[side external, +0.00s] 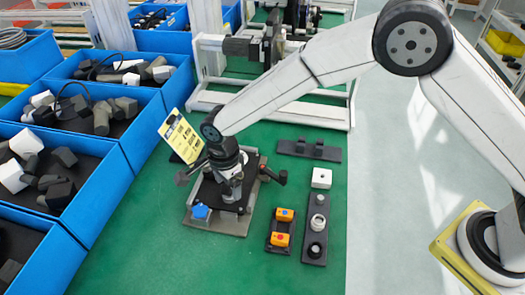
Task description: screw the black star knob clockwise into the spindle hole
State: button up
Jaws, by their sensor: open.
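My gripper (231,196) points down over a fixture plate (237,227) on the green table, and its fingers are open. I cannot tell whether anything is between them. Dark knob-like ends also show left (182,179) and right (282,177) of the fixture; which of these is the star knob is unclear. A blue part (200,211) sits on the fixture's near left. The spindle hole is not visible; my gripper covers the fixture's middle.
Blue bins (128,138) with grey and white parts line the left. A yellow card (181,137) stands behind my gripper. Orange parts (281,239) sit in a dark holder. A black bracket (309,150) and white frame (270,106) lie behind. The near green surface is clear.

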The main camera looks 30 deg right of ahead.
jog(key=shift+n, duration=0.3)
jog(key=n, duration=0.5)
jog(key=shift+n, duration=3.5)
jog(key=n, duration=1.2)
jog(key=shift+n, duration=0.3)
